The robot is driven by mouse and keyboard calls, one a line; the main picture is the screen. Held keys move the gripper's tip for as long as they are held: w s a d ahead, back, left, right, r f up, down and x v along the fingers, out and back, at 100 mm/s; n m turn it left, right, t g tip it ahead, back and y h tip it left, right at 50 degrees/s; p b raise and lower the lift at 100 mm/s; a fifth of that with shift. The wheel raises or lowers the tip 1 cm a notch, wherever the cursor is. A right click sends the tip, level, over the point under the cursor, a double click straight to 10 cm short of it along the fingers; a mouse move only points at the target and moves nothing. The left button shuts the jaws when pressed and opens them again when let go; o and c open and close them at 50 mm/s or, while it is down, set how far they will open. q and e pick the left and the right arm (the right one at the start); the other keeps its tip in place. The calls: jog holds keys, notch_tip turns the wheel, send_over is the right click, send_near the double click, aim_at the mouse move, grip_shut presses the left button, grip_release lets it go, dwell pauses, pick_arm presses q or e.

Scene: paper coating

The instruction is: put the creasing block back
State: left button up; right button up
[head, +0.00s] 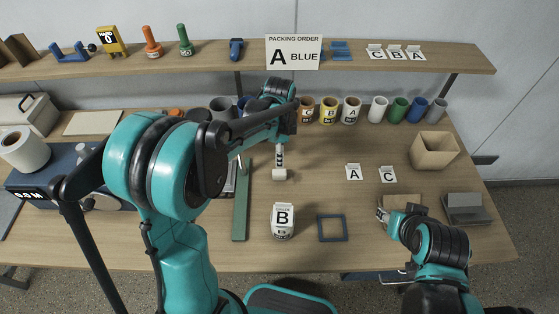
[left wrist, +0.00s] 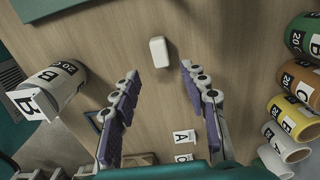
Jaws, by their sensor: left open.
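A small white block (head: 280,174), which I take to be the creasing block, lies on the wooden table in the middle; it also shows in the left wrist view (left wrist: 159,52). My left gripper (head: 280,157) is directly above it, fingers pointing down. In the left wrist view the gripper (left wrist: 159,75) is open and empty, with the block just beyond the fingertips and roughly between them. My right gripper (head: 382,210) is low at the right, beside a tan flat piece (head: 402,203); its finger gap is too small to tell.
A white canister marked B (head: 283,232) and a blue square frame (head: 332,240) are nearer me. A green strip (head: 240,215) lies left of the block. A and C cards (head: 353,172) stand right. Several cups, a tan bin (head: 434,153) and grey holder (head: 466,212) line the back and right.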

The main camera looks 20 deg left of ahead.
pick_arm(q)
jog(key=s+a+r+n+t, duration=0.1)
jog(key=s+r+n+t, duration=0.2)
jog(key=s+n, duration=0.4)
jog(key=s+a+r+n+t, duration=0.1)
jog(key=s+r+n+t, duration=0.3)
jog(key=s, duration=0.6)
notch_tip(320, 180, up, 2)
jog(key=n, duration=0.3)
jog(key=shift+a+r+n, duration=0.15)
jog(key=shift+a+n, duration=0.25)
